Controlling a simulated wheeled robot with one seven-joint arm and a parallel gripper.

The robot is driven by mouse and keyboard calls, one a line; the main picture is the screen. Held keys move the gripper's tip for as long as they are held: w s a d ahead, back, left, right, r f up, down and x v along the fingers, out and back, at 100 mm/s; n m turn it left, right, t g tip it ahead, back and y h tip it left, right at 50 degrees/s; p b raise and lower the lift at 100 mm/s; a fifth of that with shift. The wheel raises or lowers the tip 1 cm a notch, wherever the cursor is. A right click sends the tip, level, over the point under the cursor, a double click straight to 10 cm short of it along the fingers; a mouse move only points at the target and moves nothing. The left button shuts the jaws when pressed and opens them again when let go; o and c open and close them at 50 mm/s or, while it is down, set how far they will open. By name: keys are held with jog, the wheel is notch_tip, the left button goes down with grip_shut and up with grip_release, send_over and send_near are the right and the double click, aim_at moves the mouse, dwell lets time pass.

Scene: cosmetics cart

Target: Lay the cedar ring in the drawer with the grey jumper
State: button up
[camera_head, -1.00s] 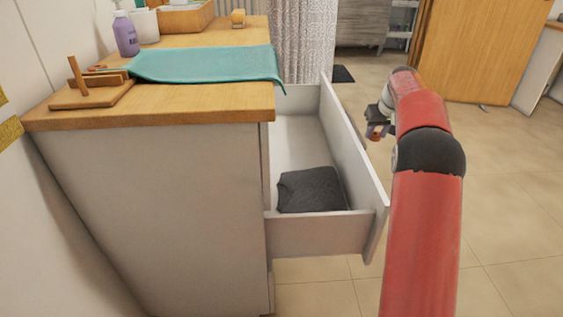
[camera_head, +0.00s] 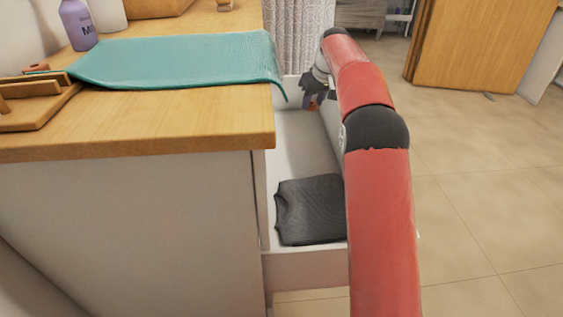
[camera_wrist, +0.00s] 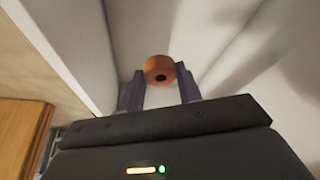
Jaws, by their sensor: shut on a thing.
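The ring is too small to make out clearly there. The grey jumper (camera_head: 311,210) lies folded at the drawer's near end, well apart from my gripper. My arm hides the drawer's right wall.
The wooden top (camera_head: 170,128) of the cabinet overhangs left of the drawer. A teal cloth (camera_head: 175,62) lies on it, with a wooden stand (camera_head: 35,100) and a purple bottle (camera_head: 78,24). The drawer floor (camera_head: 300,145) beyond the jumper is bare. Open floor lies to the right.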

aim_at(305, 158)
jog(key=f+b, duration=0.1)
jog(key=f, duration=0.5)
jog(key=f+b, duration=0.1)
jog(key=f, duration=0.6)
jog(key=f+b, duration=0.2)
jog(key=f, duration=0.5)
jog(key=shift+w+a, duration=0.1)
jog(key=shift+a, duration=0.15)
jog(key=shift+f, duration=0.15)
jog(key=o, duration=1)
jog(key=shift+c, duration=0.2)
